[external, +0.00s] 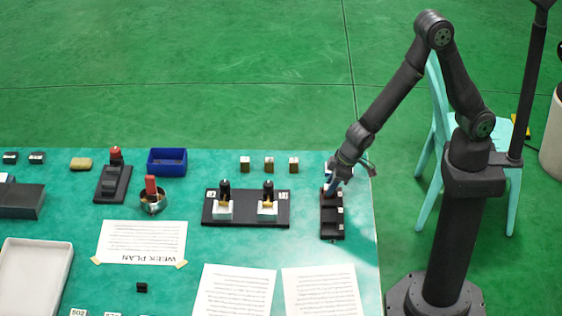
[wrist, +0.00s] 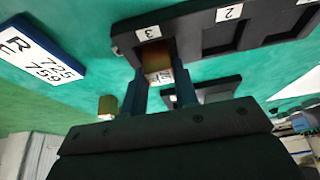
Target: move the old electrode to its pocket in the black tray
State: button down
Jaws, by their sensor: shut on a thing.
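The black tray (external: 332,228) lies near the right edge of the table, with a row of pockets. In the wrist view the tray (wrist: 190,24) shows pockets labelled 3 and 2. My gripper (external: 332,187) is low over the tray's far end. In the wrist view my gripper (wrist: 161,88) is shut on the old electrode (wrist: 157,66), a copper-brown block with a pale labelled end. The electrode lines up with pocket 3; I cannot tell how deep it sits. In the external view the gripper hides it.
A black plate (external: 245,221) with two stations stands left of the tray. Several small brass blocks (external: 269,164) stand behind it. A blue bin (external: 167,162) is farther left. Paper sheets (external: 318,292) lie in front. A turquoise chair (external: 432,130) stands beyond the table.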

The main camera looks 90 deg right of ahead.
jog(key=c, duration=1.1)
grip_release()
jog(key=shift+o, duration=0.2)
jog(key=v, duration=1.7)
jog(key=shift+r, duration=0.25)
jog(key=shift+f, duration=0.1)
jog(key=x, duration=1.7)
jog(key=shift+f, duration=0.15)
